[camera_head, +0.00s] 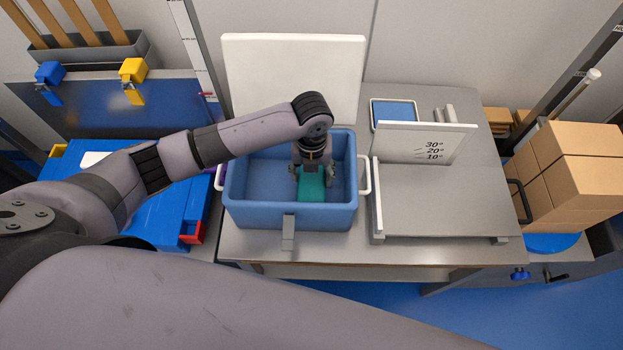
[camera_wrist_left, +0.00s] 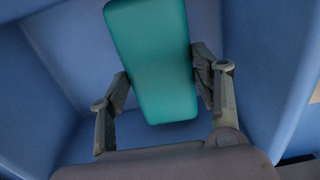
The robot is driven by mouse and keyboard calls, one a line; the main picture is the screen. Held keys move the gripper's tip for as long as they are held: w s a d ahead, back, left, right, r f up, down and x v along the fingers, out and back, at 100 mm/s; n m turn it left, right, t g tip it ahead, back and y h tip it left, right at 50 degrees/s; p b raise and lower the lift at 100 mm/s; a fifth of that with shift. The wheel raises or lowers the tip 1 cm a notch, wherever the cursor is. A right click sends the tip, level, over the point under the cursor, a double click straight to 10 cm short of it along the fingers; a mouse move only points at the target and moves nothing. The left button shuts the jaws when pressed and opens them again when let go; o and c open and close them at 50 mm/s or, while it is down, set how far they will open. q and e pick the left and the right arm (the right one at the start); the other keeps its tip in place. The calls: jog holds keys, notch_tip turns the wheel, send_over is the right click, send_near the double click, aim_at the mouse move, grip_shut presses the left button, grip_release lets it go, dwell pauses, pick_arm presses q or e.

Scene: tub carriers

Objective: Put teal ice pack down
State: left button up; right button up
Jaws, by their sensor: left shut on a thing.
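The teal ice pack (camera_head: 313,186) is inside the blue tub (camera_head: 290,216), in its right part, below my left gripper (camera_head: 310,172). In the left wrist view the ice pack (camera_wrist_left: 155,62) sits between the two fingers of my left gripper (camera_wrist_left: 163,92), which are shut on its sides. Blue tub walls (camera_wrist_left: 255,60) surround it there. Whether the pack touches the tub floor is hard to tell. The tub has white side handles and a grey latch at the front. My right gripper is not in view.
The tub stands on a grey metal table (camera_head: 260,243) with a white lid-like panel (camera_head: 295,75) upright behind it. To the right are an angle-marked stand (camera_head: 425,142) and a blue-screened tablet (camera_head: 394,114). Cardboard boxes (camera_head: 575,165) stand far right; a blue case (camera_head: 125,215) lies left.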

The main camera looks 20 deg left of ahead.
aim_at(312, 177)
pick_arm(q)
jog(key=shift+f, duration=1.8)
jog(key=o, duration=1.6)
jog(key=shift+f, duration=0.15)
jog(key=shift+c, duration=0.2)
notch_tip(312, 177, up, 12)
jog(key=shift+r, duration=0.2)
